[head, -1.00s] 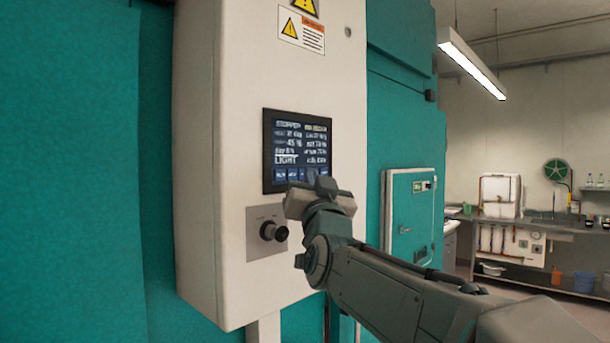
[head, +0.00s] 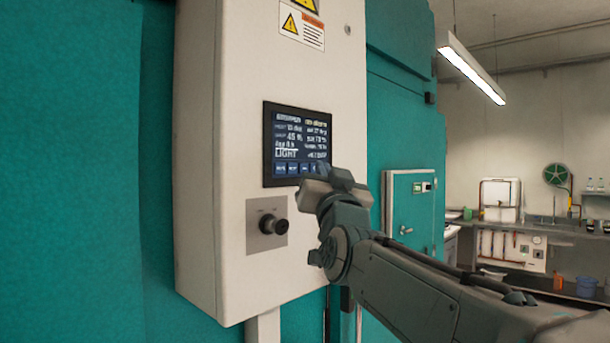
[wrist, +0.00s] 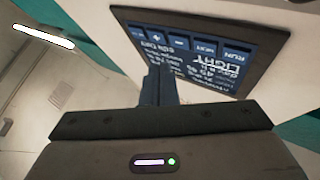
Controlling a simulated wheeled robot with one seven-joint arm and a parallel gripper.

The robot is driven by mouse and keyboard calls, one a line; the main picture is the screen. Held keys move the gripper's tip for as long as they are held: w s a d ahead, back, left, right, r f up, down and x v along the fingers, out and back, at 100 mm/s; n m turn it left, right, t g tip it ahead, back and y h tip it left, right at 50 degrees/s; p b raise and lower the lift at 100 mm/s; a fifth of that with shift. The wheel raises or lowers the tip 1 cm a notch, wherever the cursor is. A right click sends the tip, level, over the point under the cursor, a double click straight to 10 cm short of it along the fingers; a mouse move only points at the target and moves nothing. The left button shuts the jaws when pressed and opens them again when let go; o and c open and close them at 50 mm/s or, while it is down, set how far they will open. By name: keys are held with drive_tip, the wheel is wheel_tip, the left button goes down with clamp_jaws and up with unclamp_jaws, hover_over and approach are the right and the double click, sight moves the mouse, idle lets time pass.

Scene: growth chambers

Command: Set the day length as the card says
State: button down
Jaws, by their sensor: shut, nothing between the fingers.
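The control screen (head: 297,145) is lit on a white cabinet. It shows rows of small readings, a larger LIGHT line and a row of blue buttons along its lower edge. In the wrist view the screen (wrist: 215,70) appears upside down, with RUN and NEXT among its buttons. My gripper (head: 323,170) is shut and empty at the screen's lower right corner. In the wrist view its fingers (wrist: 159,82) point at the screen near the button row; I cannot tell whether they touch it. The day length is too blurred to read surely. No card is recognisable.
A black knob (head: 272,224) on a grey plate sits below the screen. Warning labels (head: 302,28) are above it. A teal chamber wall (head: 70,170) is on the left, and a teal door (head: 408,215) with a handle is on the right. A sink bench stands behind.

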drive_tip(key=s+d+b, duration=0.2)
drive_tip(key=shift+s+d, duration=0.1)
drive_tip(key=shift+d, duration=0.3)
drive_tip(key=shift+f, duration=0.1)
drive_tip(key=s+d+f+g+h, duration=0.1)
drive_tip(key=d+f+g, duration=0.15)
drive_tip(key=f, duration=0.65)
drive_tip(key=s+d+f+g+h, duration=0.15)
drive_tip(key=f+g, duration=0.25)
drive_tip(key=f, duration=0.5)
drive_tip(key=s+d+f+g+h, duration=0.1)
drive_tip(key=d+f+g, duration=0.2)
drive_tip(key=f, duration=0.6)
drive_tip(key=s+d+f+g+h, duration=0.1)
drive_tip(key=s+d+f+g, duration=0.3)
drive_tip(key=s+f, duration=0.6)
drive_tip(key=s+d+f+g+h, duration=0.1)
drive_tip(key=s+d+f+g, duration=0.2)
drive_tip(key=s+f+g, duration=0.3)
drive_tip(key=s+f, duration=0.4)
drive_tip(key=f, duration=0.3)
drive_tip(key=shift+s+d, duration=0.35)
drive_tip(key=shift+d, duration=0.05)
